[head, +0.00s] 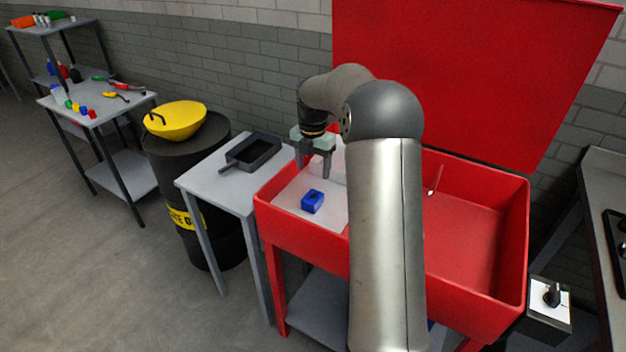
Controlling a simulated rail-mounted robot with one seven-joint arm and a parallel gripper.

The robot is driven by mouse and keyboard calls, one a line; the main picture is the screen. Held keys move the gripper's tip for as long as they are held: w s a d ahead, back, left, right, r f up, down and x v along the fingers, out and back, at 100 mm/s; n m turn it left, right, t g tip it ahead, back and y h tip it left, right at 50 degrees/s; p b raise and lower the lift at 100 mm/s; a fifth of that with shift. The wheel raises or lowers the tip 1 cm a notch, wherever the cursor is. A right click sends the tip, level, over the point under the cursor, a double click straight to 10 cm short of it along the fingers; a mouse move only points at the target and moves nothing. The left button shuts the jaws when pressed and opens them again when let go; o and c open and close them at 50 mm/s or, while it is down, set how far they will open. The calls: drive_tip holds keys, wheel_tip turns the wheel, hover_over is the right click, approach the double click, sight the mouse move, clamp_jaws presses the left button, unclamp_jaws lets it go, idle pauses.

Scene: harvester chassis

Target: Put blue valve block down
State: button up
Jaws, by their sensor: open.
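The blue valve block (312,201) rests on a pale grey surface (337,215) inside the left part of the red open-lidded tub (300,228). My gripper (315,172) is open and points down, above and slightly behind the block. Its fingers appear apart from the block, with nothing seen between them. My arm hides the middle of the tub.
A small grey table (215,186) with a black tray (252,151) stands left of the tub. The tub's right part (470,235) looks mostly clear. The raised red lid (460,70) stands behind.

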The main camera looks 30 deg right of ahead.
drive_tip(key=s+a+r+m, duration=0.3)
drive_tip(key=s+a+m, duration=0.3)
drive_tip(key=s, duration=0.2)
drive_tip(key=s+a+r+m, duration=0.2)
drive_tip(key=s+a+m, duration=0.4)
drive_tip(key=s+a, duration=0.15)
drive_tip(key=s+a+f+m, duration=0.2)
drive_tip(key=s+m, duration=0.4)
drive_tip(key=s, duration=0.3)
drive_tip(key=s+a+f+m, duration=0.1)
drive_tip(key=s+a+m, duration=0.1)
drive_tip(key=s+m, duration=0.4)
drive_tip(key=s, duration=0.4)
drive_tip(key=shift+a+f+m, duration=0.25)
drive_tip(key=shift+f+m, duration=0.05)
drive_tip(key=shift+f, duration=0.1)
